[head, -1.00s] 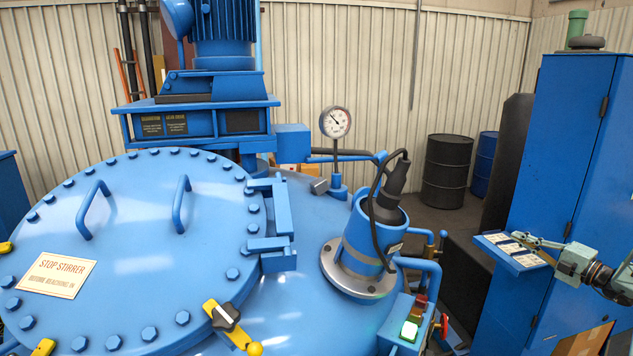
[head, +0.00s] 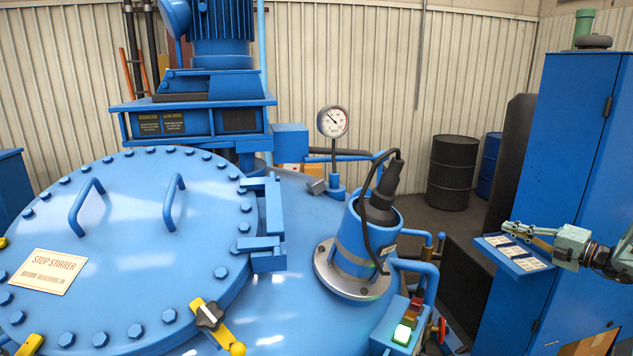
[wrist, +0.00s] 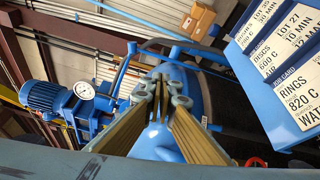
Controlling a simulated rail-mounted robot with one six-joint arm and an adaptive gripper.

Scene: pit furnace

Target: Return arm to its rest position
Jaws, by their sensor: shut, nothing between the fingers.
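My gripper (head: 515,228) is at the right of the head view, in front of the blue tray of cards (head: 522,262). Its fingers point left and are empty. In the wrist view my gripper (wrist: 161,82) shows its two fingers together at the tips, shut with nothing between them. The card tray (wrist: 262,88) fills the upper right there, with job cards reading discs, rings and lot. In the head view the fingers overlap the tray's upper edge; I cannot tell whether they touch it.
A blue vessel with a bolted round lid (head: 125,240) fills the left. A gauge (head: 333,122) and an angled port with a black cable (head: 365,240) stand on it. A tall blue cabinet (head: 570,150) stands at the right; drums (head: 452,172) are behind.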

